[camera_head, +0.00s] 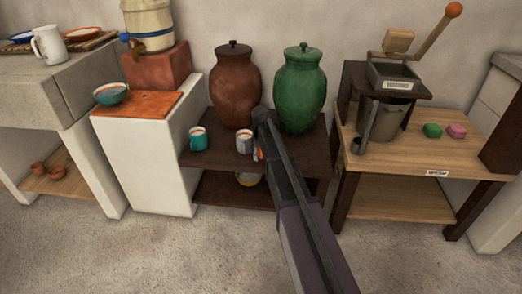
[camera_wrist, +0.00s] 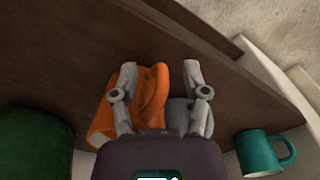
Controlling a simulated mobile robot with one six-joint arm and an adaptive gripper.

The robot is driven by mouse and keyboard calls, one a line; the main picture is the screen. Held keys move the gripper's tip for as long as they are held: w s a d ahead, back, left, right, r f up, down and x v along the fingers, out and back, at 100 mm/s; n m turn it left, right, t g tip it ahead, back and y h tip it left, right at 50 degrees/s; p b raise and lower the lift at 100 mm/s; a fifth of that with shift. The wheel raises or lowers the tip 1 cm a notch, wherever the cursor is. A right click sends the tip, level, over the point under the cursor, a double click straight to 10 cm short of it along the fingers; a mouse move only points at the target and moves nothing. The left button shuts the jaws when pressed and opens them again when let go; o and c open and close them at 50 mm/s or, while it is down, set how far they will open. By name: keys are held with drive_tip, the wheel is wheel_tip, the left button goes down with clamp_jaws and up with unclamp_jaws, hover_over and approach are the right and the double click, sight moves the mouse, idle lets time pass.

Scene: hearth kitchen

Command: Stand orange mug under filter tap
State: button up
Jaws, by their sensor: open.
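An orange object (camera_wrist: 150,92), which I take for the orange mug, lies between the spread fingers of my gripper (camera_wrist: 160,72) in the wrist view. Its shape is partly hidden by the left finger and palm, and I cannot tell whether it stands or is tipped. In the head view only a sliver of orange (camera_head: 259,154) shows beside my arm. My gripper is open, over the dark shelf. The filter is a cream barrel (camera_head: 150,22) with a blue band on a terracotta block (camera_head: 156,66); its tap (camera_head: 135,45) sticks out low at the left front.
A grey mug (camera_head: 244,141) sits close by, beside my right finger in the wrist view. A teal mug (camera_head: 198,138) stands left of it. Brown (camera_head: 235,85) and green (camera_head: 300,90) jars stand behind. A teal bowl (camera_head: 110,94) sits on the orange-topped counter (camera_head: 150,104) below the tap.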

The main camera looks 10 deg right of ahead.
drive_tip(key=shift+c, duration=0.2)
clamp_jaws()
drive_tip(key=shift+r, duration=0.15)
wheel_tip(320, 180, up, 3)
drive_tip(key=p, duration=0.3)
drive_tip(key=s+d+r+p, duration=0.1)
drive_tip(key=s+p, duration=0.1)
drive_tip(key=s, duration=1.4)
drive_tip(key=shift+r, duration=0.35)
